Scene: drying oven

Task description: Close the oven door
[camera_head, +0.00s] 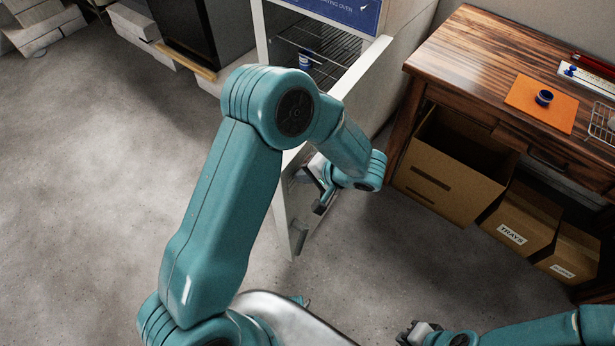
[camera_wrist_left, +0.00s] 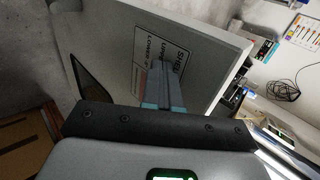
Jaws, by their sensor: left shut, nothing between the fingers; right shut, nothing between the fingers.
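The oven (camera_head: 400,75) stands at the top middle of the head view, with a blue label panel above its chamber. Its pale door (camera_head: 290,205) stands open, swung out toward me and seen nearly edge-on, partly hidden behind my left arm. My left gripper (camera_head: 320,197) is shut and empty, close to the right-hand face of the door. My right gripper (camera_head: 412,334) is shut and empty at the bottom.
A wire rack (camera_head: 330,62) and a blue-capped jar (camera_head: 305,60) are inside the oven. A wooden desk (camera_head: 470,60) stands at the right, with cardboard boxes (camera_head: 455,170) under it. Open floor (camera_head: 90,190) lies at the left.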

